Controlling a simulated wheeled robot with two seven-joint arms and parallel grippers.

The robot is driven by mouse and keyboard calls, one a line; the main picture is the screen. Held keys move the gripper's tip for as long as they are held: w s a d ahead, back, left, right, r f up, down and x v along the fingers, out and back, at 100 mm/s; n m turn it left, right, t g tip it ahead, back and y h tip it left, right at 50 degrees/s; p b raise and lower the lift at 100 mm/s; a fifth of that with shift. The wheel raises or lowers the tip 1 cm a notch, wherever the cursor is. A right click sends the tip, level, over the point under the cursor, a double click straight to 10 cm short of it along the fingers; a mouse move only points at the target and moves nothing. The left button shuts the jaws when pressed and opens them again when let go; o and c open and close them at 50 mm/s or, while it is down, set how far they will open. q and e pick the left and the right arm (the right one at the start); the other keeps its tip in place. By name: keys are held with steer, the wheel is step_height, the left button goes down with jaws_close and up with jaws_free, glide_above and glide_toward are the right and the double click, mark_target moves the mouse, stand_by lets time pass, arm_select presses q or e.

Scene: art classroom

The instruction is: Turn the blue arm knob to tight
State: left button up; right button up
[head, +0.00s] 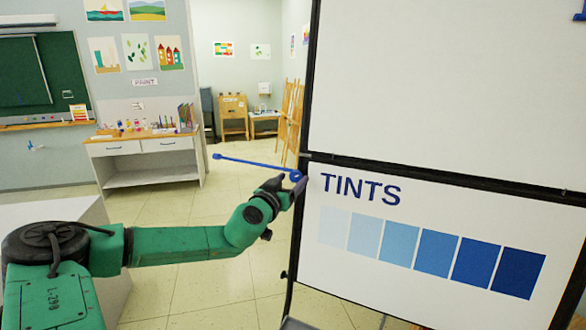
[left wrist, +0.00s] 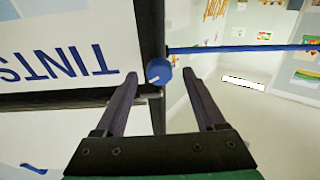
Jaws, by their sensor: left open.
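The blue knob (head: 296,176) sits on the dark left edge post of the TINTS board, where the thin blue arm (head: 250,163) joins it. The arm sticks out to the left and ends in a small blue tip. In the left wrist view the round knob (left wrist: 160,71) carries a short pale mark, and the blue arm (left wrist: 240,48) runs off to the right. My left gripper (head: 284,187) is at the knob, partly covering it in the head view. In the left wrist view its open fingers (left wrist: 159,80) stand either side of the knob, with gaps showing. My right gripper is out of view.
The white TINTS board (head: 450,235) with blue swatches fills the right side, close to my left gripper. A white cabinet (head: 150,160) with art supplies stands at the back left. Wooden easels (head: 288,120) stand behind. Tiled floor lies open between.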

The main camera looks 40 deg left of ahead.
arm_select(q)
steer(key=shift+x, duration=0.8)
steer(key=shift+f, duration=0.1)
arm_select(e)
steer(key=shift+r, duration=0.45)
arm_select(q)
steer(key=shift+s, duration=0.1)
steer(key=shift+c, duration=0.4)
steer(key=shift+d, duration=0.1)
jaws_close()
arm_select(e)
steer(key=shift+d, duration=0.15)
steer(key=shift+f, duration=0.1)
